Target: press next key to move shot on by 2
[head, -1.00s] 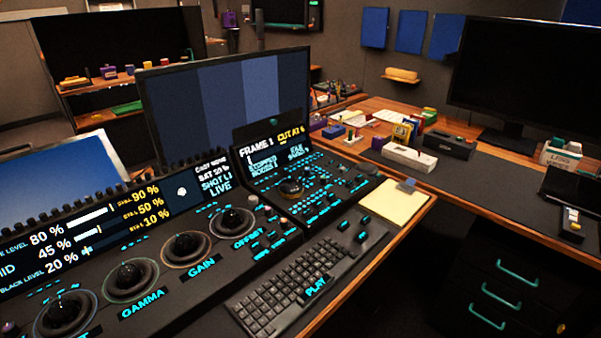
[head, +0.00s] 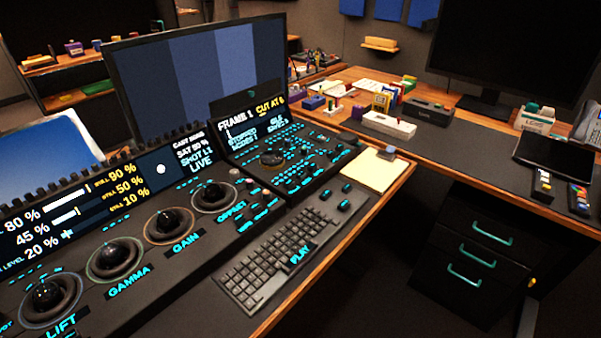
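A black trackball panel (head: 140,318) fills the lower left in the head view. Its balls stand in rings labelled LIFT, GAMMA, GAIN and OFFSET. Its display (head: 110,195) reads 80 %, 45 %, 20 % and, at the right end, SHOT L1 LIVE. A second key panel (head: 275,160) with a dial stands to its right; its screen (head: 252,118) reads FRAME 1, CUT AT 6 and STOPPED. Small cyan-lettered keys (head: 262,215) sit right of OFFSET. Their labels are too small to read, so I cannot pick out a next key. My gripper is not in view.
A keyboard (head: 268,258) marked PLAY lies along the desk's front edge. A yellow notepad (head: 370,172) lies beside it. A large monitor (head: 200,75) stands behind the panels. Black drawers (head: 465,255) stand under the right desk. Dark floor is open at the lower middle.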

